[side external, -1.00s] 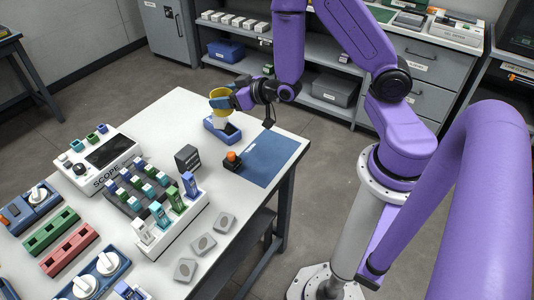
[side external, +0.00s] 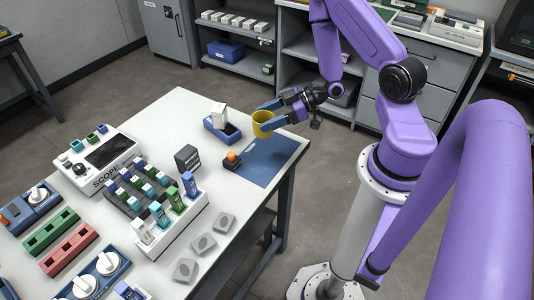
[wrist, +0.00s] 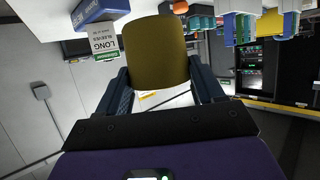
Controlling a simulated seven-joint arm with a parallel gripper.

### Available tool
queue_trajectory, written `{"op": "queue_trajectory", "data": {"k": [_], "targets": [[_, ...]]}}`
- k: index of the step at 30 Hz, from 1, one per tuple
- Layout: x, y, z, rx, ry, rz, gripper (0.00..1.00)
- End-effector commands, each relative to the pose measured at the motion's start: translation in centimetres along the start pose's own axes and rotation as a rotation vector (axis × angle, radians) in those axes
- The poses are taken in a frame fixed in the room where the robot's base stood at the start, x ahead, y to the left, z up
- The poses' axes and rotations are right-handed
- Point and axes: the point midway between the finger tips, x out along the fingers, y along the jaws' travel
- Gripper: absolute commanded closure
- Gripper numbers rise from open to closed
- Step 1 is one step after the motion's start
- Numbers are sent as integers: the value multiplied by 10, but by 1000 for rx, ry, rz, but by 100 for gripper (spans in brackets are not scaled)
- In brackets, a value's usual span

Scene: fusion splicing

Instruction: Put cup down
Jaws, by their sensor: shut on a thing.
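A yellow cup (side external: 262,124) is held between the fingers of my gripper (side external: 272,117), which is shut on it. In the side view the cup appears over the far end of the blue mat (side external: 268,160); I cannot tell whether its base touches the table. In the wrist view the cup (wrist: 156,50) fills the space between the two dark fingers of my gripper (wrist: 158,85). The cup looks roughly upright in the side view.
A blue tray (side external: 222,131) with a white box (side external: 219,113) stands left of the cup. A black block with an orange button (side external: 232,158) sits by the mat's left edge. A dark box (side external: 188,158) and a rack of coloured pieces (side external: 170,217) stand further left. Most of the mat is bare.

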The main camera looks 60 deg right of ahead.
Motion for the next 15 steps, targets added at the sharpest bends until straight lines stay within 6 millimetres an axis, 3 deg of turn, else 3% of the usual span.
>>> {"op": "queue_trajectory", "data": {"k": [5,15], "targets": [[-8,-7,3,-14,-1,-37,68],[-3,-6,17,-15,-5,-43,68]]}}
